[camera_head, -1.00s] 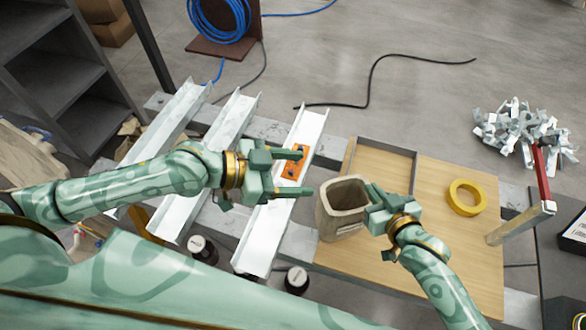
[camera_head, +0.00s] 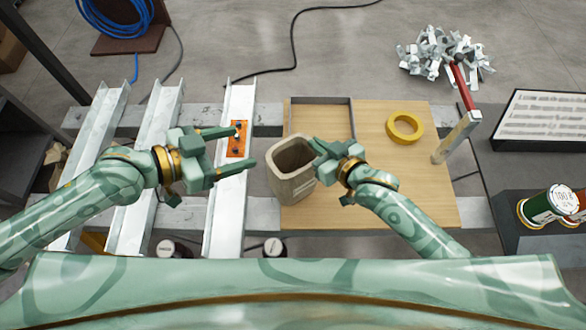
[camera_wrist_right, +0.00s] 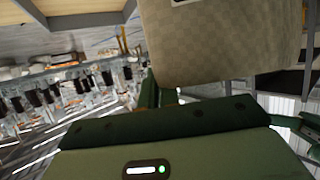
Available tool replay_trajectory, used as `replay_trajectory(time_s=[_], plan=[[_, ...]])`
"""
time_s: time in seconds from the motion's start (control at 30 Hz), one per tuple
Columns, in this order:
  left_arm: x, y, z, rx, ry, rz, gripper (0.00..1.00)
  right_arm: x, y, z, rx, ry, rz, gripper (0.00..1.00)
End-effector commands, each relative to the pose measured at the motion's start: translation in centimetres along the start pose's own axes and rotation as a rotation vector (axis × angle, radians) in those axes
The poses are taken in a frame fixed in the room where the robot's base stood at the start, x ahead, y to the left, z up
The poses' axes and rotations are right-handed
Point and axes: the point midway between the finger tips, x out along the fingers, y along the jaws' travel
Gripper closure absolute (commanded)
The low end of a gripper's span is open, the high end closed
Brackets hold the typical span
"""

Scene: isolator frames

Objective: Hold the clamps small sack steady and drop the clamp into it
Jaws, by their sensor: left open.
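The small sack (camera_head: 292,172), beige and open at the top, stands upright at the left edge of the wooden board. My right gripper (camera_head: 322,158) is at its right rim and appears shut on its wall; the fingertips are partly hidden. The sack's side (camera_wrist_right: 220,45) fills the upper part of the right wrist view. My left gripper (camera_head: 240,150) is open over the rightmost metal rail, left of the sack.
Metal rails (camera_head: 232,195) lie to the left. A pile of metal pieces (camera_head: 440,52) is on the floor; a green can (camera_head: 548,205) stands right.

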Motion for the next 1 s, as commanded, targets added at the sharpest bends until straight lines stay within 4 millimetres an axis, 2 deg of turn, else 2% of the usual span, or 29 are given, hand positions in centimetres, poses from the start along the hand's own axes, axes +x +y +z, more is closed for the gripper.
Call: replay_trajectory(time_s=[0.2,0.27,0.3,0.33,0.67,0.77,1.0], plan=[[0.0,0.0,0.0,0.000,0.000,0.000,0.35,0.0,0.0,-0.1,0.000,0.002,0.000,1.00],[0.0,0.0,0.0,0.000,0.000,0.000,0.35,0.0,0.0,-0.1,0.000,0.002,0.000,0.85],[0.0,0.0,0.0,0.000,0.000,0.000,0.35,0.0,0.0,-0.1,0.000,0.002,0.000,0.74],[0.0,0.0,0.0,0.000,0.000,0.000,0.35,0.0,0.0,-0.1,0.000,0.002,0.000,0.71],[0.0,0.0,0.0,0.000,0.000,0.000,0.35,-0.5,0.0,0.0,0.000,0.001,0.000,0.71],[0.0,0.0,0.0,0.000,0.000,0.000,0.35,-1.8,0.1,0.1,0.000,-0.001,0.001,0.71],[0.0,0.0,0.0,0.000,0.000,0.000,0.35,-7.5,0.0,0.1,0.001,-0.002,0.000,0.71]])
